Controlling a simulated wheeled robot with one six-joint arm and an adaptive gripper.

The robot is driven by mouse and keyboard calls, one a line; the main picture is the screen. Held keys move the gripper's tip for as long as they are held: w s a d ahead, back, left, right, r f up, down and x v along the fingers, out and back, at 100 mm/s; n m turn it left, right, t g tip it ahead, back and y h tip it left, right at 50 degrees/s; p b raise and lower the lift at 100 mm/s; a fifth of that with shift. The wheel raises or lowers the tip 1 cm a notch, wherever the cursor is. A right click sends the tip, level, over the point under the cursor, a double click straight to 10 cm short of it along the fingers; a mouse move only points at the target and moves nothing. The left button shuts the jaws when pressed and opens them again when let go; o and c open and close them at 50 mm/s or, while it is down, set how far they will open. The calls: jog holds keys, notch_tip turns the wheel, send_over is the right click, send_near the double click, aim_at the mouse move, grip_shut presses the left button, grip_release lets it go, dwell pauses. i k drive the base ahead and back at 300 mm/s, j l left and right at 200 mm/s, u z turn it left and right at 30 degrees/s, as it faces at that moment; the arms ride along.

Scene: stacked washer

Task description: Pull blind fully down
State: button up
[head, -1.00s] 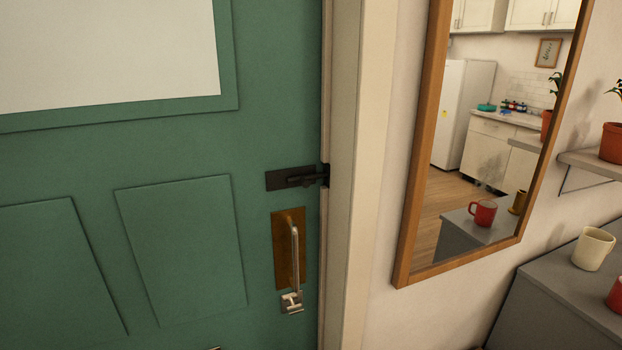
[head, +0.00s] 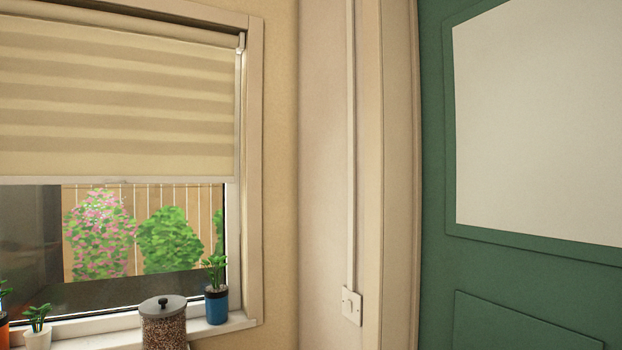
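A cream roller blind (head: 115,95) with faint horizontal stripes hangs over the window at the left of the head view. Its pale bottom bar (head: 120,181) is level and sits about halfway down the visible window. Below it the glass (head: 140,235) is uncovered and shows a fence and bushes outside. A thin white fitting (head: 239,60) runs at the blind's upper right edge. The blind's left end is out of the frame. My gripper is not in view.
On the sill (head: 240,321) stand a lidded jar (head: 164,325), a blue potted plant (head: 216,300) and a white potted plant (head: 38,330). A light switch (head: 351,306) is on the wall. A green door (head: 520,290) stands at the right.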

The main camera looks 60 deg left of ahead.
aim_at(30, 161)
jog(key=u, duration=2.6)
